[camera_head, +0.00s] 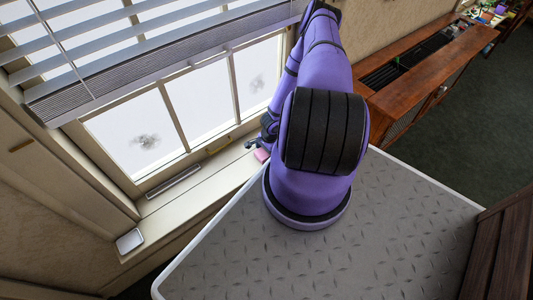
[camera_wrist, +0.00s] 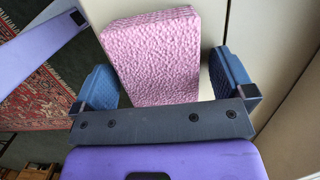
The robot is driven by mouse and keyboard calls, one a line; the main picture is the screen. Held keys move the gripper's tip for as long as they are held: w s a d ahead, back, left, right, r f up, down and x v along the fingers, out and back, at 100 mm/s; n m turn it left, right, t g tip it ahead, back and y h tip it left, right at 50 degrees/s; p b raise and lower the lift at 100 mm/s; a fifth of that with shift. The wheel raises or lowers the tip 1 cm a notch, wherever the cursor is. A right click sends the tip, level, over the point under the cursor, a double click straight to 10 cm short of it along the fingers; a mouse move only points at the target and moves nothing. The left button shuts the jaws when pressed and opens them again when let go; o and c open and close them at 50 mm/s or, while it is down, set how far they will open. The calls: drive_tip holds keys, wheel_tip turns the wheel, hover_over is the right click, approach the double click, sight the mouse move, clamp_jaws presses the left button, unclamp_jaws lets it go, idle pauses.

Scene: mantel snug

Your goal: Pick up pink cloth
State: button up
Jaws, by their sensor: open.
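The pink cloth (camera_wrist: 155,55) is a thick, textured block shape in the wrist view. It lies on the pale window sill, and a small part of the pink cloth (camera_head: 262,155) shows in the head view beside my arm. My gripper (camera_wrist: 163,80) is open, with one blue finger pad on the left of the cloth and the other on the right. A gap shows between the cloth and the right pad; the left pad is close to its edge. In the head view my gripper (camera_head: 256,145) is small and partly hidden by my arm.
The window sill (camera_head: 160,212) runs under the window (camera_head: 190,105), with slatted blinds (camera_head: 130,50) above. A small white-topped item (camera_head: 129,241) lies at the sill's near end. A wooden cabinet (camera_head: 415,95) stands at the right. A patterned rug (camera_wrist: 50,68) shows below left in the wrist view.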

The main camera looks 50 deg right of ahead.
drive_tip(key=c, duration=1)
drive_tip(key=shift+o, duration=0.2)
drive_tip(key=shift+r, duration=0.15)
drive_tip(key=shift+r, duration=0.5)
drive_tip(key=shift+s+r, duration=0.2)
drive_tip(key=shift+r, duration=1)
drive_tip(key=s+d, duration=0.1)
drive_tip(key=s, duration=0.4)
drive_tip(key=s+d+r, duration=0.1)
drive_tip(key=s, duration=0.4)
drive_tip(key=s+d, duration=0.1)
drive_tip(key=s, duration=0.4)
drive_tip(key=shift+s+d+r, duration=0.15)
